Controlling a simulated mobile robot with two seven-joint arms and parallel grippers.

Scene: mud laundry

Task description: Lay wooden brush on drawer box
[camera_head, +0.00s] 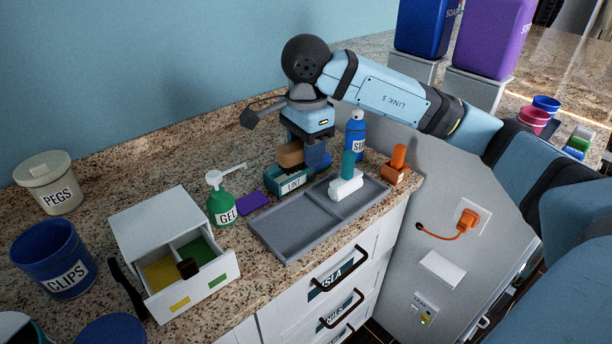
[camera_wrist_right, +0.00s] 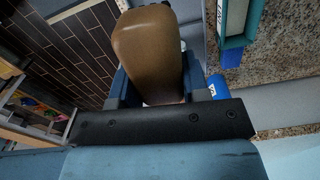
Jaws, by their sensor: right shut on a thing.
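The wooden brush (camera_head: 290,154) is a brown rounded block held between the blue fingers of my right gripper (camera_head: 304,153). It fills much of the right wrist view (camera_wrist_right: 147,50), with the gripper's fingers (camera_wrist_right: 158,88) on either side of it. In the head view the brush is at or just above the teal LINT bin (camera_head: 291,184); I cannot tell whether they touch. The white drawer box (camera_head: 165,221) stands left of it on the counter. Its drawer is pulled out, showing yellow and green compartments, and its top is bare. My left gripper is not in view.
A green GEL bottle (camera_head: 221,205) and a purple sponge (camera_head: 253,203) stand between the drawer box and the LINT bin. A grey tray (camera_head: 300,228) lies in front, with a white-based brush (camera_head: 347,182) on it. A blue CLIPS bucket (camera_head: 55,262) and PEGS tub (camera_head: 48,184) are left.

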